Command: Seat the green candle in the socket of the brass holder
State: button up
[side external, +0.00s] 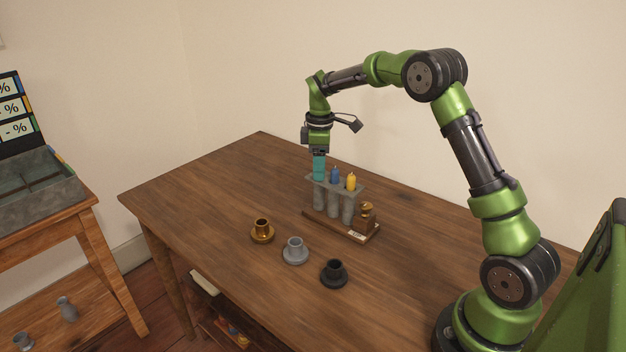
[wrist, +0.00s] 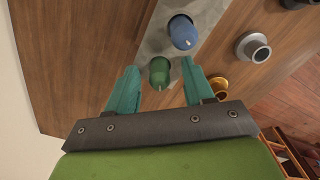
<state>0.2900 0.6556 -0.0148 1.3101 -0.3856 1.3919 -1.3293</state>
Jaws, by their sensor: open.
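The green candle (wrist: 159,71) stands in the end slot of a grey rack (wrist: 155,101), seen from above in the wrist view. My gripper (wrist: 159,65) is open, with one teal finger on each side of the candle and visible gaps between. In the side view my gripper (side external: 319,167) is over the rack's left end, and its fingers hide the green candle. The brass holder (side external: 262,232) stands on the table left of the rack, its socket empty. It also shows in the wrist view (wrist: 219,84), partly behind my right finger.
A blue candle (side external: 335,174) and a yellow candle (side external: 351,182) stand in the rack's other slots. A grey holder (side external: 295,251) and a black holder (side external: 334,274) stand near the brass one. The table's left part is clear.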

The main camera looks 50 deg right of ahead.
grip_shut()
dwell(0.3)
